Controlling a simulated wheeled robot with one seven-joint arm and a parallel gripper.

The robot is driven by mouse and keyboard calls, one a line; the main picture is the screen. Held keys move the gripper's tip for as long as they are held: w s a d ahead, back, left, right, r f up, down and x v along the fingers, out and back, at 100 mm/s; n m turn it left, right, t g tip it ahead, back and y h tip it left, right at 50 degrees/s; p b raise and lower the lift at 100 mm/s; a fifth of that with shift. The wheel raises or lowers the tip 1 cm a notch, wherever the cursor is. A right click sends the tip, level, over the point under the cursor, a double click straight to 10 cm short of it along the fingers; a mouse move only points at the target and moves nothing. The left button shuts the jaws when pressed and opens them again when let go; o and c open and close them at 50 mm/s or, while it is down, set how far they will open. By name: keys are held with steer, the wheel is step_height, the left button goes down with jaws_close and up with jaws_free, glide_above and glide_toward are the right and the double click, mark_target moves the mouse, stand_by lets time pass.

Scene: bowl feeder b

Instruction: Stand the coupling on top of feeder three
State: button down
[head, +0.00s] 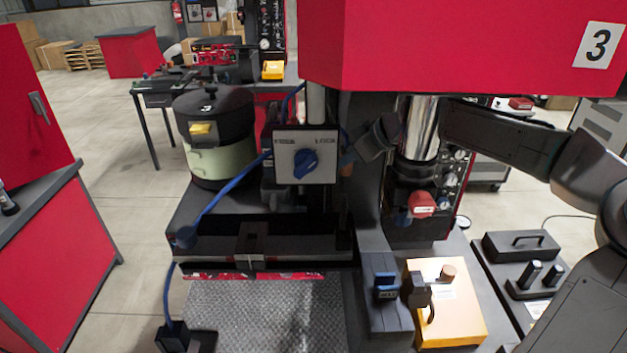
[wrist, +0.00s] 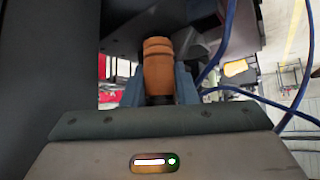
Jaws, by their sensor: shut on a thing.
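The coupling is an orange-brown grooved cylinder (wrist: 158,62), upright in the wrist picture. My gripper (wrist: 158,88) is shut on it, with a blue-grey finger on each side. Feeder three shows in the head view as a big red housing (head: 430,45) with a plate marked 3, at the upper right. My arm reaches in from the right below this housing, and a dark end part (head: 375,142) shows beside the shiny column. The coupling cannot be made out clearly in the head view. The top of feeder three is out of view.
A grey box with a blue rotary switch (head: 304,163) and a blue cable stand left of my arm's end. A shiny column (head: 421,128) is close by. A yellow-orange box (head: 452,312) sits low in front. A black-lidded bowl (head: 214,112) stands at the left.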

steer(key=w+a+f, duration=0.1)
steer(key=a, duration=0.1)
steer(key=w+a+f+p, duration=0.1)
steer(key=w+a+f, duration=0.1)
steer(key=a, duration=0.1)
steer(key=w+a+f+p, duration=0.1)
steer(key=w+a+f, duration=0.1)
steer(key=shift+a+f, duration=0.15)
steer(key=shift+f, duration=0.05)
steer(key=shift+f+p, duration=0.85)
steer(key=shift+f, duration=1.2)
steer(key=c, duration=1.2)
jaws_free()
steer(key=shift+f, duration=0.15)
steer(key=shift+o, duration=0.2)
steer(key=shift+r, duration=0.2)
steer(key=b+v, duration=0.3)
steer(key=v, duration=0.9)
steer(key=shift+f, duration=0.1)
